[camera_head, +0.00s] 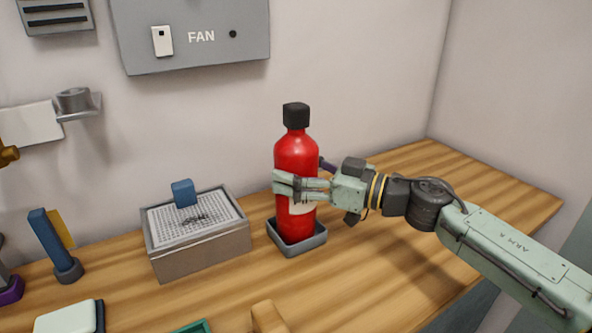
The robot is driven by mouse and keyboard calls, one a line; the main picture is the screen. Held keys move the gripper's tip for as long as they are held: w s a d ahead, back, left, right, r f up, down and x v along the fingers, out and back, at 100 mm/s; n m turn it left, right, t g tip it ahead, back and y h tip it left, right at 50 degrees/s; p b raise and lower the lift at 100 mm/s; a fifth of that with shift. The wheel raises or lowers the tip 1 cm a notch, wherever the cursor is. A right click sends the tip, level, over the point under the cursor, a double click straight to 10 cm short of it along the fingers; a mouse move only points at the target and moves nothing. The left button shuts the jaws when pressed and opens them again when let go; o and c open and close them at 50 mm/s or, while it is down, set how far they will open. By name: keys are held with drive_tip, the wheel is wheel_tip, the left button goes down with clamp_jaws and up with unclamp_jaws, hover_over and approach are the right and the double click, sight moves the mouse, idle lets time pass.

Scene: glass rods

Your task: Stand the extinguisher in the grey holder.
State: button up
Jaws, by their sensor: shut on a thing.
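The extinguisher (296,157) is a red bottle with a black cap and a pale label. It is upright, with its lower end inside the rim of the grey holder (313,242). I cannot tell whether its base touches the holder's floor. The holder is a shallow square tray on the wooden counter. My gripper (284,188) comes from the right and is shut on the extinguisher at about mid-body. Its fingers cover part of the red body and label.
A grey box with a mesh top (196,237) and a blue handle stands left of the holder. A blue upright tool (48,240) stands farther left. A tan object (268,317) and a green edge (193,326) are in front. The counter right of the holder is mostly clear.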

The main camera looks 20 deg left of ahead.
drive_tip(key=shift+f+b, duration=0.35)
drive_tip(key=shift+f, duration=0.15)
idle(0.4)
drive_tip(key=o, duration=1.7)
drive_tip(key=shift+c, duration=0.2)
drive_tip(key=s+d+p, duration=0.1)
drive_tip(key=s+d, duration=0.1)
drive_tip(key=d, duration=0.8)
drive_tip(key=shift+d+p, duration=0.3)
drive_tip(key=shift+d, duration=0.1)
drive_tip(key=shift+f, duration=0.1)
